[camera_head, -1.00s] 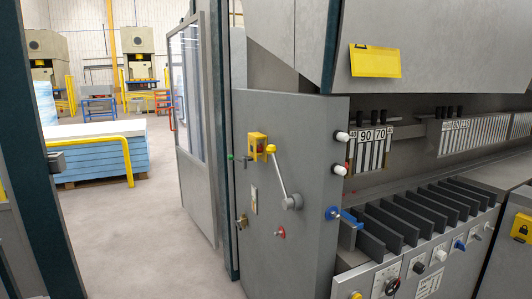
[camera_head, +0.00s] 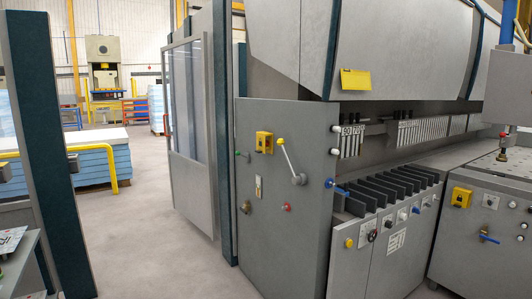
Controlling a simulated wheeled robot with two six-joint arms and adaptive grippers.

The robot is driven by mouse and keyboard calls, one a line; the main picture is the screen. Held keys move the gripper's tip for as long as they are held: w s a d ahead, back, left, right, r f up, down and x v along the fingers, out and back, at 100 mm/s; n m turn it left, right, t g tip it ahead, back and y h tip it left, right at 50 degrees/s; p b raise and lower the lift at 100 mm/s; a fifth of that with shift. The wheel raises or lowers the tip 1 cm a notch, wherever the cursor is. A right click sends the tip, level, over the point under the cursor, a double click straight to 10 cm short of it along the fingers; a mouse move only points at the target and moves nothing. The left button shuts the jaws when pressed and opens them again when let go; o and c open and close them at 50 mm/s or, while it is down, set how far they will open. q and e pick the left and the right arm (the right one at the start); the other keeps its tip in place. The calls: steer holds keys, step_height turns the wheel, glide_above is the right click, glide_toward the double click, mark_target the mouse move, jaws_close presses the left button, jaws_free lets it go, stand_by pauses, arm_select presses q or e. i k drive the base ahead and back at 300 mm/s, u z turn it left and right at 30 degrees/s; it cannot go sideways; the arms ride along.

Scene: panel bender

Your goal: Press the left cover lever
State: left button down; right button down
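A grey cover panel (camera_head: 285,240) stands in the middle of the view. It carries a metal lever (camera_head: 289,161) with a yellow ball knob, tilted up and left from its round hub. A blue-handled lever (camera_head: 337,187) sticks out at the panel's right edge. A similar blue lever (camera_head: 488,238) is on the cabinet at the right. No label tells which of these is the left cover lever. Neither of my grippers is in view.
A yellow box (camera_head: 264,142) and a red knob (camera_head: 287,207) sit near the metal lever. A row of dark plates (camera_head: 385,190) is to the right. A glazed door (camera_head: 188,130) stands open at the left. The floor (camera_head: 150,240) in front is clear.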

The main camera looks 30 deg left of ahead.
mark_target(296, 181)
steer(key=u, duration=0.35)
steer(key=i, duration=0.4)
steer(key=u, duration=1)
steer(key=i, duration=1.95)
steer(key=z, duration=1.15)
steer(key=i, duration=0.6)
steer(key=z, duration=0.55)
